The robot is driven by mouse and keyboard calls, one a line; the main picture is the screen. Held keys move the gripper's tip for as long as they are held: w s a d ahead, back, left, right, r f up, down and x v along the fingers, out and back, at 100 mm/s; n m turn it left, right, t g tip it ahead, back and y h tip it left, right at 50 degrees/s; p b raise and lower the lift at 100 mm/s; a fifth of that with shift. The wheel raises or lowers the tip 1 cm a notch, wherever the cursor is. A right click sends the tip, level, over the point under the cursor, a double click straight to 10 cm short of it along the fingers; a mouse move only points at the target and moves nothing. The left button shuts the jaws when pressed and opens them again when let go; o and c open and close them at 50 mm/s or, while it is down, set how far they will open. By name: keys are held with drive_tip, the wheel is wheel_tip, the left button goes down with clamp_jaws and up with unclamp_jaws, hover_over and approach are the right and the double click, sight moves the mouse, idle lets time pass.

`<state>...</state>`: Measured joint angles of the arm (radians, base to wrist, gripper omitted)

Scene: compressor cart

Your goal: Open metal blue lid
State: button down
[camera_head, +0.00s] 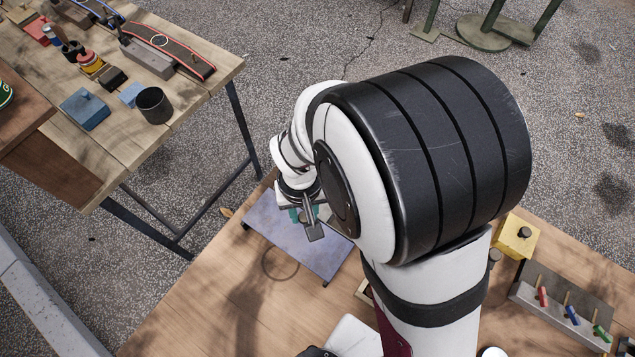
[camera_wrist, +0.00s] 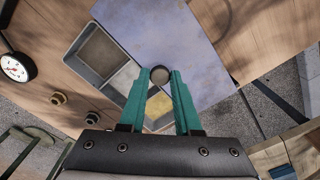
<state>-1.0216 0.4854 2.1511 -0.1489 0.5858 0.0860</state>
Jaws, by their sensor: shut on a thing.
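The blue metal lid (camera_wrist: 165,30) is a flat, scuffed blue-grey plate with a dark round knob (camera_wrist: 160,75) near one edge. My gripper (camera_wrist: 160,78) has its teal fingers shut on this knob. Beside and below the lid's edge, an open-topped grey box (camera_wrist: 97,58) shows compartments, one with a yellow floor. The lid is offset from the visible compartments; whether it still touches the box I cannot tell. In the head view the lid (camera_head: 290,240) spreads over the wooden table under my gripper (camera_head: 307,222), and my arm hides the box.
In the wrist view, a white dial gauge (camera_wrist: 17,67) and brass knobs (camera_wrist: 58,98) sit at the left. In the head view, a yellow block (camera_head: 515,237) and a rack with coloured handles (camera_head: 562,310) stand right. Another table (camera_head: 190,110) holds several objects at upper left.

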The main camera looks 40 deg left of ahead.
sight(305, 216)
drive_tip(key=c, duration=0.6)
unclamp_jaws()
wheel_tip(305, 216, up, 16)
drive_tip(key=shift+f, duration=0.1)
